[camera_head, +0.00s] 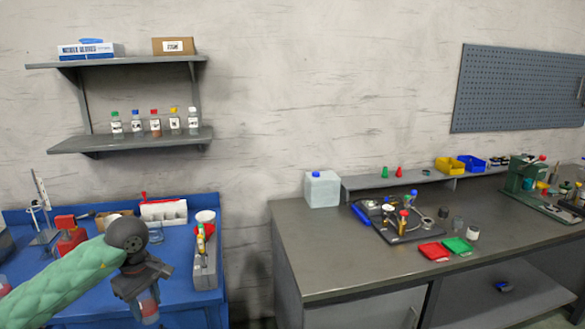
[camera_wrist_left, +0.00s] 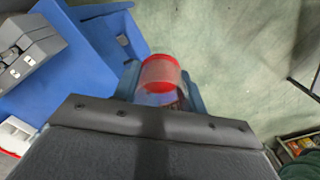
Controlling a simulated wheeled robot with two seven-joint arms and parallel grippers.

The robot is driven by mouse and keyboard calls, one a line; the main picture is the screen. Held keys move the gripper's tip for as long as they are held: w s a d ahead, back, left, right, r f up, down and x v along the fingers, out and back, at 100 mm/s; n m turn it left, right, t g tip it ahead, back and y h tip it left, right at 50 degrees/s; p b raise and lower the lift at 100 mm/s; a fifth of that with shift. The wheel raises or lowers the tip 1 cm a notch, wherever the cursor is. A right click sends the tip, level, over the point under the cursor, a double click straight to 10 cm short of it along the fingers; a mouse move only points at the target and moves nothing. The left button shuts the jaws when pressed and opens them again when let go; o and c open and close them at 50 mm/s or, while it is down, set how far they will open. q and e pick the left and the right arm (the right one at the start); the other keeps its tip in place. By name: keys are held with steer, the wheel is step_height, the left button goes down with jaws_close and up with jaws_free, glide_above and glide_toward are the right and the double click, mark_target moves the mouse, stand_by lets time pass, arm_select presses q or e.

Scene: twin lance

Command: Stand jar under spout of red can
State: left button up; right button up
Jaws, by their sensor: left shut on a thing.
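My left gripper (camera_head: 147,296) is shut on a small clear jar (camera_head: 149,311) with red showing on it. It holds the jar in front of the blue bench. In the left wrist view the jar (camera_wrist_left: 160,74) sits between the fingers of the gripper (camera_wrist_left: 160,90), its red end towards the floor side of the picture. A red can (camera_head: 70,240) stands on the blue bench, left of the gripper and partly hidden by my green-sleeved left arm. Its spout cannot be made out clearly. My right gripper is not in view.
The blue bench (camera_head: 185,262) also holds a grey box (camera_head: 205,268), a white rack (camera_head: 163,213) and a metal stand (camera_head: 42,210). A wall shelf (camera_head: 135,139) with several small bottles hangs above. A grey workbench (camera_head: 330,250) stands to the right, beyond a gap.

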arm_select(q)
steer(key=s+d+f+m, duration=0.2)
steer(key=d+f+m, duration=1)
steer(key=d, duration=0.2)
steer(key=shift+s+d+m, duration=0.2)
steer(key=shift+d+m, duration=0.1)
steer(key=shift+m, duration=0.1)
steer(key=shift+s+f, duration=0.1)
steer(key=shift+f, duration=0.05)
